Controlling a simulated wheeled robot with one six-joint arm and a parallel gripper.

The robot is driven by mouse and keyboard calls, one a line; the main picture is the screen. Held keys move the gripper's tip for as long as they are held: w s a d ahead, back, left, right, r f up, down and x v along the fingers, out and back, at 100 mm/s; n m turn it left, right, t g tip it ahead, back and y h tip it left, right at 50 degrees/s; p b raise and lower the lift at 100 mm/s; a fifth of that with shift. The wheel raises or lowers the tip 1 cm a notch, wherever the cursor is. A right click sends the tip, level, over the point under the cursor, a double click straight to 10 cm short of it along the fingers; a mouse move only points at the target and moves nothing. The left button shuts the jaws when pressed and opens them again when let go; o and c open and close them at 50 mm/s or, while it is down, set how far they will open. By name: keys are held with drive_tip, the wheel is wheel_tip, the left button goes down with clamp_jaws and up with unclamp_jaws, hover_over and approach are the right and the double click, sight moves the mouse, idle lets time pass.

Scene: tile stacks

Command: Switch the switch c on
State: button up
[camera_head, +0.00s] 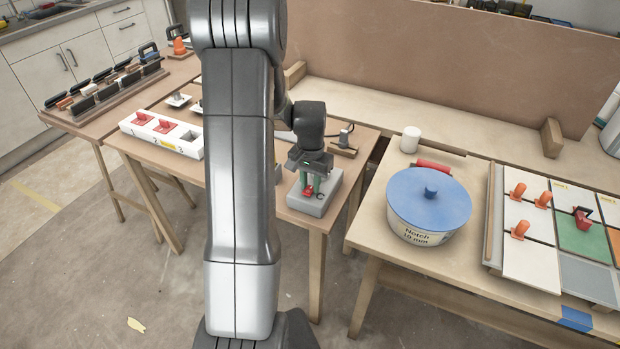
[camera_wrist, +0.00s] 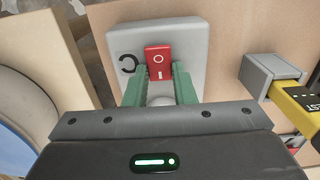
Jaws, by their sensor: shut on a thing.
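Switch c is a grey box (camera_head: 325,204) at the front right corner of the middle table, with a dark letter C on its top. In the wrist view the box (camera_wrist: 197,38) fills the top middle, with the C left of its red rocker (camera_wrist: 160,52). The rocker is marked with a white O at the far end and an I at the near end. My gripper (camera_head: 308,186) reaches down onto the box. Its green fingers (camera_wrist: 161,75) are shut on the near part of the rocker, one on each side. The fingers hide the rocker's lower sides, so its tilt is hard to tell.
A white strip (camera_head: 187,149) with red switches lies left on the same table. A yellow device with a grey end (camera_wrist: 298,98) is close right of the box in the wrist view. A blue-lidded pot (camera_head: 428,196) and a panel board (camera_head: 528,255) stand on the right table.

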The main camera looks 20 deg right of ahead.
sight(311, 188)
drive_tip(key=o, duration=1)
drive_tip(key=shift+r, duration=0.1)
wheel_tip(311, 188, up, 14)
drive_tip(key=shift+f+b, duration=0.2)
drive_tip(key=shift+b, duration=0.1)
drive_tip(key=shift+f, duration=0.1)
wheel_tip(311, 188, down, 14)
drive_tip(key=shift+r+p, duration=0.25)
drive_tip(key=shift+p, duration=0.05)
drive_tip(key=shift+f, duration=0.2)
drive_tip(key=shift+r+b, duration=0.1)
drive_tip(key=shift+b, duration=0.2)
drive_tip(key=shift+r, duration=0.1)
